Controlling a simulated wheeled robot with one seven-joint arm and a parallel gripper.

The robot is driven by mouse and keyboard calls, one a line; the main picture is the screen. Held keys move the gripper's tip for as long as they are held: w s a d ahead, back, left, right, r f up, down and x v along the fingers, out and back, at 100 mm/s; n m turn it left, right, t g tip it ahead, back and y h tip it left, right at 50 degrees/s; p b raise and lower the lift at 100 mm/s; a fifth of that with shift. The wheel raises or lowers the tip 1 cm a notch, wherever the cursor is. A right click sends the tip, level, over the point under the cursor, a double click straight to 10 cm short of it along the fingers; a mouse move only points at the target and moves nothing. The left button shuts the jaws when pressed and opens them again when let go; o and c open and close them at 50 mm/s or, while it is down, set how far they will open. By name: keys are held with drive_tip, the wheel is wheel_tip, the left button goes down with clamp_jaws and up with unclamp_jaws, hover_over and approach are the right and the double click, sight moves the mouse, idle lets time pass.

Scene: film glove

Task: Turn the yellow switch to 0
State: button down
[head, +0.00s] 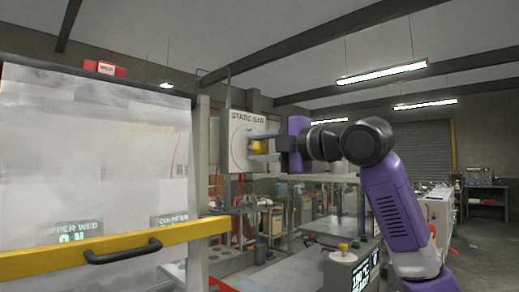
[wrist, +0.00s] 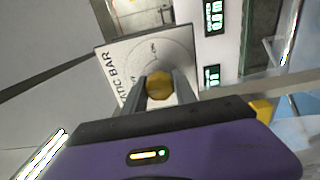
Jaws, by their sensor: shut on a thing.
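The yellow switch (wrist: 159,85) is a faceted knob on a pale plate marked "STATIC BAR" (wrist: 118,60). In the head view the plate (head: 238,128) is fixed to an upright post, and the yellow knob (head: 259,146) shows between the fingers. My gripper (wrist: 160,92) is shut on the knob, one finger on each side of it. My gripper (head: 262,146) reaches in from the right in the head view. The fingers hide the knob's sides, and I cannot read which mark the knob points to.
A large translucent guard (head: 95,150) with a yellow bar (head: 50,262) and a black handle (head: 123,251) stands at the left. A bench with a grey box (head: 345,270) and a display lies below my arm. Lit displays (wrist: 213,20) show beside the plate.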

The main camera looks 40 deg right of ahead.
drive_tip(key=shift+f, duration=0.1)
drive_tip(key=c, duration=1)
unclamp_jaws()
drive_tip(key=shift+s, duration=0.1)
drive_tip(key=s+b, duration=0.2)
drive_tip(key=s, duration=0.5)
drive_tip(key=shift+s, duration=0.35)
drive_tip(key=shift+d, duration=0.1)
